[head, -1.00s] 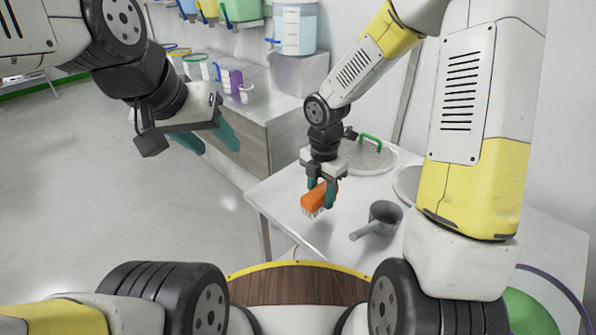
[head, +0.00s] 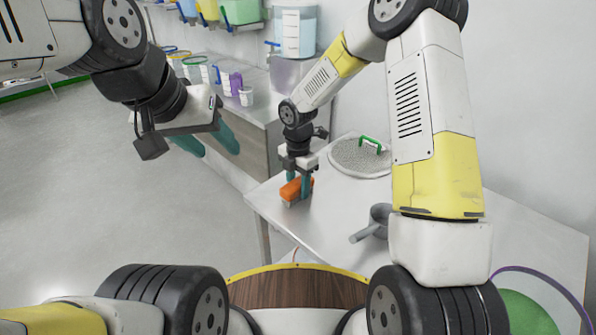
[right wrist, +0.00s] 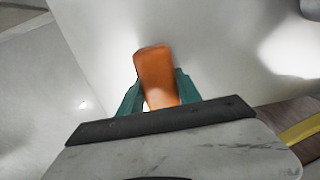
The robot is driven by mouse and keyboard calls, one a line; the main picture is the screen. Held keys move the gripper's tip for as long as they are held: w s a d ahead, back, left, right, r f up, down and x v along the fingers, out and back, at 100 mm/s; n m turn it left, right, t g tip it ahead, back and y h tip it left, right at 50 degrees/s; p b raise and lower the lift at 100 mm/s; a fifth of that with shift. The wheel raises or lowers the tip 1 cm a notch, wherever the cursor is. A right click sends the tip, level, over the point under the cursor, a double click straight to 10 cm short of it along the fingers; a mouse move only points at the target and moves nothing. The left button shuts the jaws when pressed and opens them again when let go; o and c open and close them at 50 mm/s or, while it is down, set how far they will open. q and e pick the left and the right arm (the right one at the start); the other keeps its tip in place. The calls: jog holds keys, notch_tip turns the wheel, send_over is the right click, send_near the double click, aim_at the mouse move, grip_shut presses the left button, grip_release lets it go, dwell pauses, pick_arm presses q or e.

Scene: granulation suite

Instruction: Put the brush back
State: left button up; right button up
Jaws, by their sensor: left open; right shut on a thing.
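The orange brush (head: 291,191) is at the left part of the steel table (head: 330,234), near its left edge. My right gripper (head: 298,186) is shut on the brush, with a teal finger on each side. The brush also shows between the fingers in the right wrist view (right wrist: 156,72). Its bristles are hardly visible now, and I cannot tell whether they touch the table. My left gripper (head: 211,142) is open and empty, out over the floor at the left.
A grey scoop (head: 375,224) lies on the table, partly behind my right arm. A round mesh sieve with a green handle (head: 366,155) is at the back. A counter (head: 262,128) with cups and a purple item stands beyond. The table's front middle is clear.

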jog(key=o, duration=1.3)
jog(key=shift+f, duration=0.1)
